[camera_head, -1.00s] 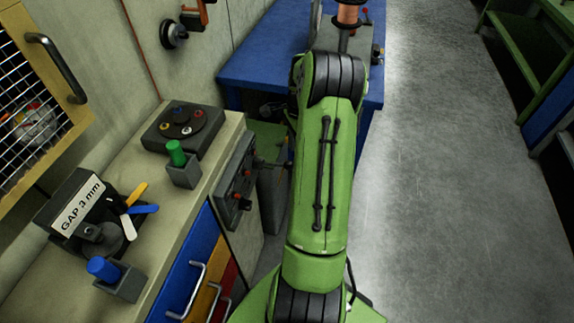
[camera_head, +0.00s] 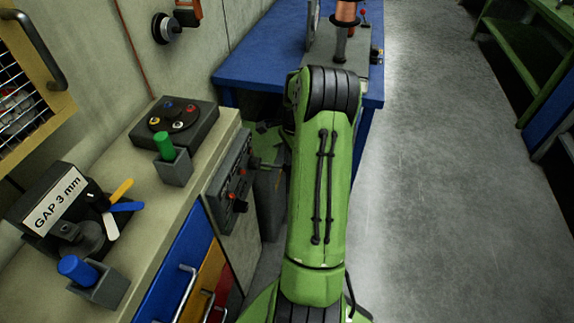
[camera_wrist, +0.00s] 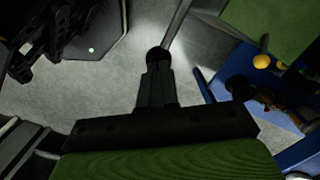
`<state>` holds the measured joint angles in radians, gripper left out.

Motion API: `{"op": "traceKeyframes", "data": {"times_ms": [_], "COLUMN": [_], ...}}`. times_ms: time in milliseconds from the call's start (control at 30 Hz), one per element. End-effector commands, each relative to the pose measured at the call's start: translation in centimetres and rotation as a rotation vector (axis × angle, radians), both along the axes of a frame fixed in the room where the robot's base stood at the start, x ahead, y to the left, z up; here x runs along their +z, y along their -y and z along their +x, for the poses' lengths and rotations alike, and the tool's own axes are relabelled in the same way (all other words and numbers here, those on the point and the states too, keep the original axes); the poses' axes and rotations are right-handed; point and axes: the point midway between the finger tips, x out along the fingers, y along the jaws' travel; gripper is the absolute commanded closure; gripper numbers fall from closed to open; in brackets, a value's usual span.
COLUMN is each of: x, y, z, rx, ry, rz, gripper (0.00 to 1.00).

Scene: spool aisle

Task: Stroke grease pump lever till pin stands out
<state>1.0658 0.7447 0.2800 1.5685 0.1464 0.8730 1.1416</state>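In the wrist view my gripper (camera_wrist: 156,85) appears as a dark bar with its fingers close together. They seem closed on a dark round knob (camera_wrist: 157,56) at the end of a thin lever (camera_wrist: 181,24) running up and slightly right. The contact is dark and hard to make out. In the head view my green arm reaches forward and hides my gripper and the lever. I cannot make out the pump's pin in either view.
A bench on the left holds a GAP 3 mm block (camera_head: 62,203), a green-knobbed block (camera_head: 172,165) and a blue-knobbed block (camera_head: 100,285). A blue table (camera_head: 250,60) stands ahead. Grey floor (camera_head: 430,180) is clear on the right. A green rack (camera_head: 515,65) stands far right.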

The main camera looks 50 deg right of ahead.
Motion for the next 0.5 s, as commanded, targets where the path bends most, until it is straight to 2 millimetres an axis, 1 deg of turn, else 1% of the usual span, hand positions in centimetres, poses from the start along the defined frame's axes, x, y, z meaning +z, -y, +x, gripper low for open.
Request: {"op": "traceKeyframes", "data": {"times_ms": [33, 100, 300, 500], "x": [-0.9, -1.9, -4.1, -4.1], "y": [-0.1, -0.1, -0.1, -0.1], "z": [0.0, 0.0, 0.0, 0.0], "rx": [0.002, 0.002, 0.002, 0.001], "ry": [-0.001, -0.002, -0.001, -0.001], "rz": [0.003, 0.005, 0.003, 0.003], "gripper": [1.0, 1.0, 1.0, 1.0]}}
